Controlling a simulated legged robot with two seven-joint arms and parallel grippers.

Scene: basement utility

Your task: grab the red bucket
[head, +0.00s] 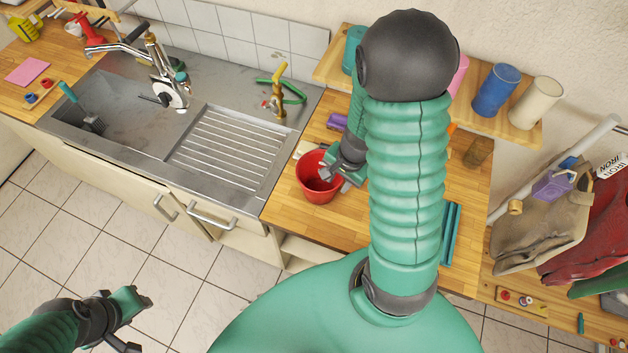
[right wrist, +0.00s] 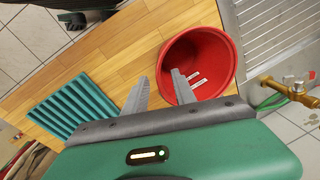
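The red bucket (head: 317,180) stands upright on the wooden counter (head: 290,212), just right of the sink's drainboard. My right gripper (head: 343,172) is at the bucket's right side, close to its rim. In the right wrist view the bucket (right wrist: 228,55) lies ahead, and the fingers of my right gripper (right wrist: 158,90) are apart. One finger overlaps the bucket's opening and the other is outside it. Contact with the wall cannot be told. Two small pale bars show inside the bucket. My left gripper (head: 135,318) is over the tiled floor at the lower left, away from the bucket.
A metal sink with a drainboard (head: 215,150) is left of the bucket. A brass tap (head: 277,100) with a green hose stands behind. A shelf with cups (head: 497,90) is on the wall. A teal ridged item (right wrist: 70,108) lies on the counter. My arm hides part of the counter.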

